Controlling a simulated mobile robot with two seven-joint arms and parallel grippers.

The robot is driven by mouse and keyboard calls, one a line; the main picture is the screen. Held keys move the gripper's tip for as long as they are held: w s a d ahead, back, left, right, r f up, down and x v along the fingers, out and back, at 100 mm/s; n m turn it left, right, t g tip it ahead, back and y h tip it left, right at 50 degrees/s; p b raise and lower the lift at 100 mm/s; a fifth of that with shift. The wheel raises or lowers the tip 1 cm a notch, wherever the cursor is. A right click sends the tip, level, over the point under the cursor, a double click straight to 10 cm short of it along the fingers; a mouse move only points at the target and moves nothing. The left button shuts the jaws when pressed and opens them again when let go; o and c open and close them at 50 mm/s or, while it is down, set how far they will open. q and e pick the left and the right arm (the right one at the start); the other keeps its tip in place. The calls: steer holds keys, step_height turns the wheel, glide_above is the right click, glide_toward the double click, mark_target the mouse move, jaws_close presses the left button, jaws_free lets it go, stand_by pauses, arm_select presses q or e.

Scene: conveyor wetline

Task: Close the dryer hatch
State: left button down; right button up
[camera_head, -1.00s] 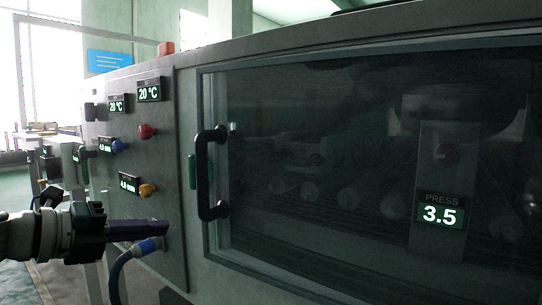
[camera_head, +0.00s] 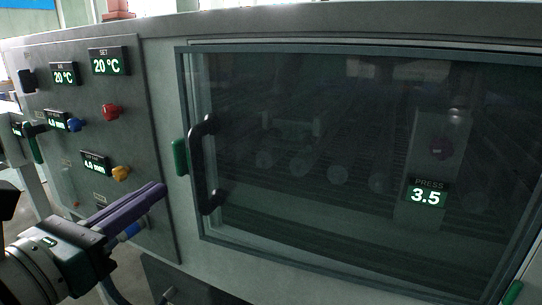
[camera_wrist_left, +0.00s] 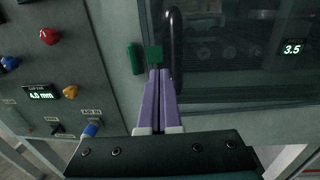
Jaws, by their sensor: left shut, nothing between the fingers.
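The dryer hatch (camera_head: 330,235) is a dark glazed door in a grey frame on the machine front. Its black upright handle (camera_head: 199,165) is at the hatch's left side; it also shows in the left wrist view (camera_wrist_left: 176,50). The hatch lies near the machine face; I cannot tell if it is fully flush. My left gripper (camera_head: 160,190), with purple fingers, is shut and empty. Its tips are left of the handle's lower part in the head view; in the wrist view they (camera_wrist_left: 159,74) point at the hatch's left edge. I cannot tell if they touch. My right gripper is out of view.
A green block (camera_head: 180,157) sits on the body beside the hatch. Left of it is a control panel with a red knob (camera_head: 111,112), a blue knob (camera_head: 75,125), a yellow knob (camera_head: 120,173) and displays. A blue hose connector (camera_head: 130,231) is below my fingers. A press display (camera_head: 427,197) reads 3.5.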

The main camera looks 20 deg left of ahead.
arm_select(q)
steer(key=w, duration=0.9)
steer(key=shift+s, duration=0.1)
